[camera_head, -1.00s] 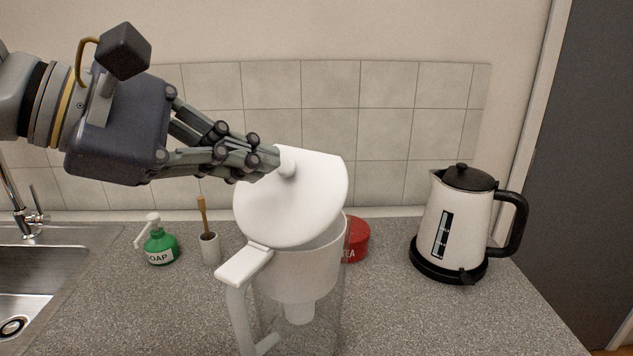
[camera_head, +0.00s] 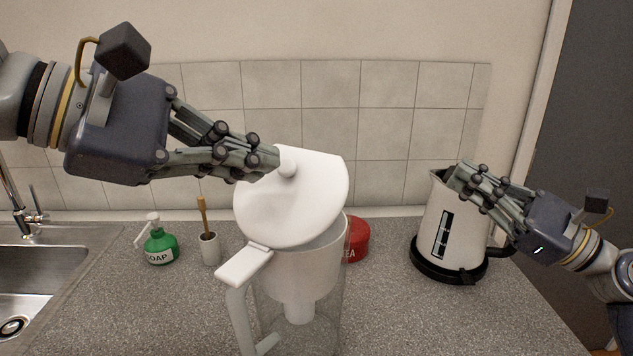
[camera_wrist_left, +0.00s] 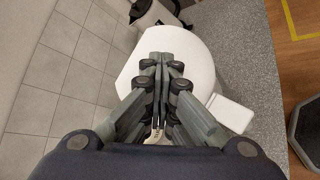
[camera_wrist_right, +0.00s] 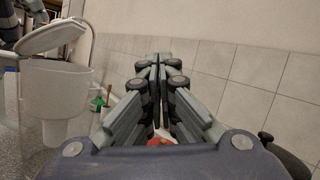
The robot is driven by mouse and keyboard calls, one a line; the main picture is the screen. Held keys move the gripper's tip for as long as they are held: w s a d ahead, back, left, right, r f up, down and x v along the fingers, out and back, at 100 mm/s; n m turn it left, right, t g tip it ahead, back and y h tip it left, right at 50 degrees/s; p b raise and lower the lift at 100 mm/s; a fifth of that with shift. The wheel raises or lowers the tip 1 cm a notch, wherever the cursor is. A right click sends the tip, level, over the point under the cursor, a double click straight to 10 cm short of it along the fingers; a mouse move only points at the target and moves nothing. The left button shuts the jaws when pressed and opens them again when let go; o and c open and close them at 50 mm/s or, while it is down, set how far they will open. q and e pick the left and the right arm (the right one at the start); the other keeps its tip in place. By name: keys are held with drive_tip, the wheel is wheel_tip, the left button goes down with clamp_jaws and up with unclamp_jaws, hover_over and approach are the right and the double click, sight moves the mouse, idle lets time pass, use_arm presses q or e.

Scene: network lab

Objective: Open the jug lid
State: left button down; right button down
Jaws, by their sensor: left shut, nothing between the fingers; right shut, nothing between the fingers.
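The jug (camera_head: 300,272) stands on the counter in the head view, with a clear body, a white inner funnel and a white handle at front left. Its white lid (camera_head: 305,205) is tilted up steeply, hinged near the handle, and the top of the jug is exposed. My left gripper (camera_head: 272,163) is shut, its fingertips at the lid's upper left beside the small knob; I cannot tell if they touch. The left wrist view shows the lid (camera_wrist_left: 185,65) beyond the shut fingers. My right gripper (camera_head: 462,178) is shut and empty in front of the kettle. The raised lid (camera_wrist_right: 52,36) also shows in the right wrist view.
A white kettle (camera_head: 437,225) on a black base stands right of the jug, partly behind my right gripper. A red tea tin (camera_head: 357,240) is behind the jug. A green soap bottle (camera_head: 160,246), a brush cup (camera_head: 209,249) and the sink (camera_head: 40,275) are left.

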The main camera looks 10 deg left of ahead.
sight(317, 184)
use_arm(q)
drive_tip(key=shift+s, duration=0.1)
use_arm(e)
drive_tip(key=s+a+n+g, duration=0.7)
drive_tip(key=s+a+n, duration=0.3)
drive_tip(key=s+a, duration=0.15)
drive_tip(key=a, duration=0.3)
drive_tip(key=a+r, duration=0.1)
drive_tip(key=a, duration=0.2)
drive_tip(key=w+a+r, duration=0.1)
drive_tip(key=a, duration=0.2)
drive_tip(key=shift+r, duration=0.1)
idle(0.3)
